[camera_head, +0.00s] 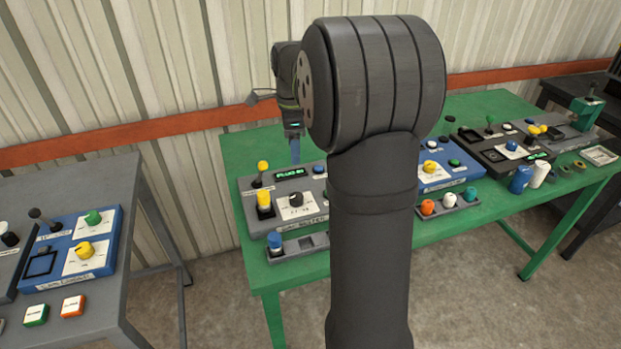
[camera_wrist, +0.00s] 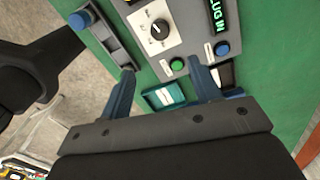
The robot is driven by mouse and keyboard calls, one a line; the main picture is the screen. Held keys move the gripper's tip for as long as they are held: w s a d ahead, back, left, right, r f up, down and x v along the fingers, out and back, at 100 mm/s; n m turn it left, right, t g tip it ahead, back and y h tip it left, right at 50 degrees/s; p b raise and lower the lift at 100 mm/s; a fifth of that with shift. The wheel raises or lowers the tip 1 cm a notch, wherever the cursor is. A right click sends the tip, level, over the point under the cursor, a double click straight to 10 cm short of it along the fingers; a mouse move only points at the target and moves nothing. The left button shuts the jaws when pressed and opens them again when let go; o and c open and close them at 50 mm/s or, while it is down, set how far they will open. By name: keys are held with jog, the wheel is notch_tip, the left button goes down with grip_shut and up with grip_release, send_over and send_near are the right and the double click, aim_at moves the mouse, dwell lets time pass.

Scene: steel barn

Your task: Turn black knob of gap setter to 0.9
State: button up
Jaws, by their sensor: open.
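The black knob (camera_head: 296,199) sits on a white dial plate on a grey control box (camera_head: 250,207), which I take to be the gap setter. In the wrist view the knob (camera_wrist: 159,28) shows near the top, with a light pointer mark; the dial figures are too small to read. My gripper (camera_wrist: 163,68) is open and empty, its two blue fingers apart, with the knob ahead of the fingertips and not between them. In the head view my gripper (camera_head: 295,150) hangs at the box's back edge, partly hidden by my arm.
A tray with a blue knob (camera_head: 275,240) lies in front. Other boxes stand rightward on the green table (camera_head: 236,150).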

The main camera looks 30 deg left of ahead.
aim_at(296, 196)
notch_tip(296, 196, down, 16)
jog(key=shift+f, duration=0.15)
dwell(0.3)
jog(key=c, duration=1)
